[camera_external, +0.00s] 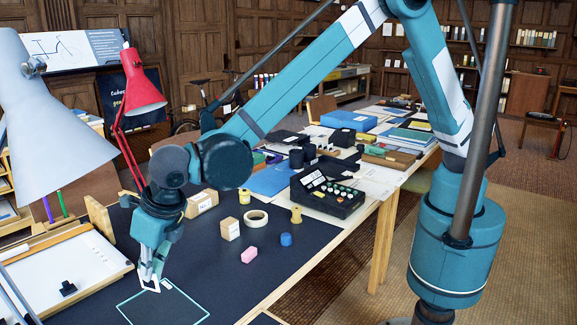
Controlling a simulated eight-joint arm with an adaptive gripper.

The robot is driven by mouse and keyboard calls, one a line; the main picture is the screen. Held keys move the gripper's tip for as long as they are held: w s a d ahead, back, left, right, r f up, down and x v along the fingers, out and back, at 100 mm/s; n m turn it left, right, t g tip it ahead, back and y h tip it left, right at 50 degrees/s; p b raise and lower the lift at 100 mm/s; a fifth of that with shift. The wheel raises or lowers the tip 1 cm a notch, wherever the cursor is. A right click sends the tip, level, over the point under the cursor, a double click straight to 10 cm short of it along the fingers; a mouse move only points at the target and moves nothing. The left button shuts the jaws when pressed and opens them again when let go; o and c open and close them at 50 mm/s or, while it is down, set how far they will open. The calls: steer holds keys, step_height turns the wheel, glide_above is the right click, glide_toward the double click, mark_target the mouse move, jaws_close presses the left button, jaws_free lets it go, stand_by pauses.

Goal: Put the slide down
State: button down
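My gripper (150,279) points down over the dark table at the lower left. A small white-framed piece, which looks like the slide (151,288), is between its fingertips, seen at a slant. The fingers look closed on it, though they partly hide it. It is low, at the far edge of a dark rectangle outlined in pale teal (164,308). I cannot tell whether it touches the surface.
A drafting board (70,262) and lamps are at left. A black control box (328,194) stands further back.

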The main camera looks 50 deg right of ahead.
mark_target(153, 289)
steer(key=shift+f+b, duration=0.55)
steer(key=shift+f, duration=2.5)
steer(key=shift+f+b, duration=0.35)
steer(key=shift+f, duration=1.55)
steer(key=shift+f, duration=0.15)
steer(key=c, duration=2.7)
jaws_free()
steer(key=p+v, duration=0.2)
steer(key=v, duration=1)
steer(key=shift+d, duration=0.1)
